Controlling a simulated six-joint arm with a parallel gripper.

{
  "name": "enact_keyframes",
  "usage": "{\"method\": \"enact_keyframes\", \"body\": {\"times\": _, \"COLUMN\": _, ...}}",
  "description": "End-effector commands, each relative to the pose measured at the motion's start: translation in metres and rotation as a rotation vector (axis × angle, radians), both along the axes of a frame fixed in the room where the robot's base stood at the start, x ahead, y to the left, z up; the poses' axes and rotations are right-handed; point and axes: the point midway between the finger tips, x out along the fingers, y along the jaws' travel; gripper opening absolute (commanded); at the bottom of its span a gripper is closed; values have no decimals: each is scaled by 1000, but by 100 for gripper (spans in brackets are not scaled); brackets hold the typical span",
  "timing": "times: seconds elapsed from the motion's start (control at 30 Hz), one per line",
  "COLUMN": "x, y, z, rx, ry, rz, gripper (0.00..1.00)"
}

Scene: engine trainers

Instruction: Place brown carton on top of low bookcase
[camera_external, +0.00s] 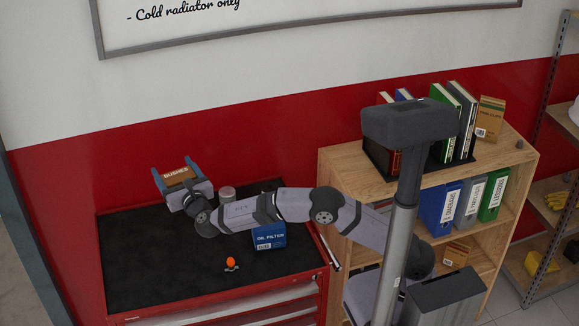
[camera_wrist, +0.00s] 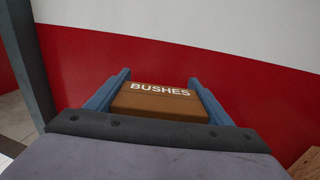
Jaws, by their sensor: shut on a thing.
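A brown carton marked BUSHES (camera_external: 178,177) is at the back left, over the tool cabinet's black top. My gripper (camera_external: 174,172) is shut on it, one blue finger on each side. In the wrist view the brown carton (camera_wrist: 160,101) sits between the fingers of my gripper (camera_wrist: 160,88), with the red and white wall behind. I cannot tell whether the carton touches the surface below. The low bookcase (camera_external: 335,180) is wooden and stands on the right, partly hidden by my arm and column.
The bookcase top holds upright books (camera_external: 459,119) and a brown box (camera_external: 490,117). Binders (camera_external: 468,203) fill the shelf below. On the black cabinet top (camera_external: 140,262) are a blue oil filter box (camera_external: 270,236), a grey cylinder (camera_external: 227,194) and an orange-topped item (camera_external: 231,263). Its front left is clear.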

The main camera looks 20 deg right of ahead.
Motion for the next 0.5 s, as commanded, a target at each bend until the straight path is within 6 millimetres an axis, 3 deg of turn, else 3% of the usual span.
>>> {"method": "enact_keyframes", "body": {"times": 0.03, "x": 0, "y": 0, "z": 26, "rx": 1, "ry": -2, "rz": 0, "gripper": 43}}
{"method": "enact_keyframes", "body": {"times": 0.2, "x": 0, "y": 0, "z": 64, "rx": 1, "ry": -2, "rz": 0, "gripper": 43}}
{"method": "enact_keyframes", "body": {"times": 0.5, "x": 0, "y": 0, "z": 108, "rx": 1, "ry": -2, "rz": 0, "gripper": 43}}
